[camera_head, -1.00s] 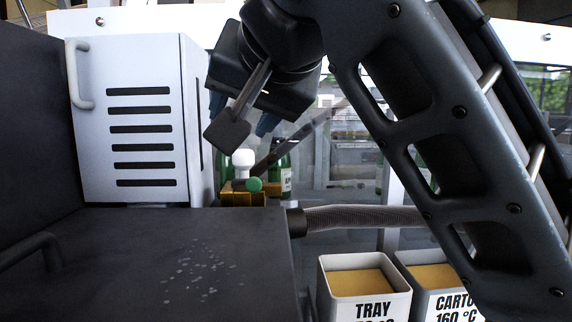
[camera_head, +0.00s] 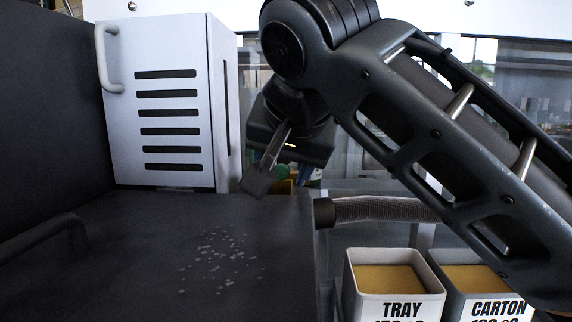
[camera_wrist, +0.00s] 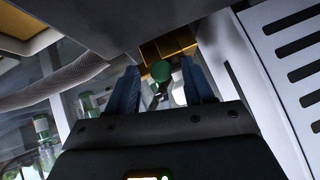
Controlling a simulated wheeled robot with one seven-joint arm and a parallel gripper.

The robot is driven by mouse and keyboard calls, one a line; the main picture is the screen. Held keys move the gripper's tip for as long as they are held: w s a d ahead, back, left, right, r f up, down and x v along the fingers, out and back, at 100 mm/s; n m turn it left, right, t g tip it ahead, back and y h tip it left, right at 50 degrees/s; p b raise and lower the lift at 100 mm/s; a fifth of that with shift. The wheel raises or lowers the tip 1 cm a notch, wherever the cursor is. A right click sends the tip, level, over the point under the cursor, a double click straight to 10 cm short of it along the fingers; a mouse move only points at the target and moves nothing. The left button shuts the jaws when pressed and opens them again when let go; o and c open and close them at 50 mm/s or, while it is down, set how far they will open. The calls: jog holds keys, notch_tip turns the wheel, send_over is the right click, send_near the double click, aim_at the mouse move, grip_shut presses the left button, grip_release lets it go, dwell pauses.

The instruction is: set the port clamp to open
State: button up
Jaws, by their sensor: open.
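A green round knob (camera_wrist: 160,71) on a dark stem shows in the wrist view, in front of a brass block (camera_wrist: 176,43). It looks like part of the port clamp, but its setting cannot be read. My gripper (camera_wrist: 160,84) is open. Its two blue fingers stand apart on either side of the knob in the picture, holding nothing. A pale piece (camera_wrist: 179,94) shows beside the stem.
A white slotted cabinet (camera_head: 165,75) stands left of my gripper, close by in the wrist view (camera_wrist: 262,70). A dark worktop (camera_head: 130,250) lies in front. A grey hose (camera_head: 385,209) and the TRAY (camera_head: 395,305) and CARTON (camera_head: 497,308) bins are to the right.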

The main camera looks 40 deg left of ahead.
jog(key=shift+c, duration=0.4)
grip_shut()
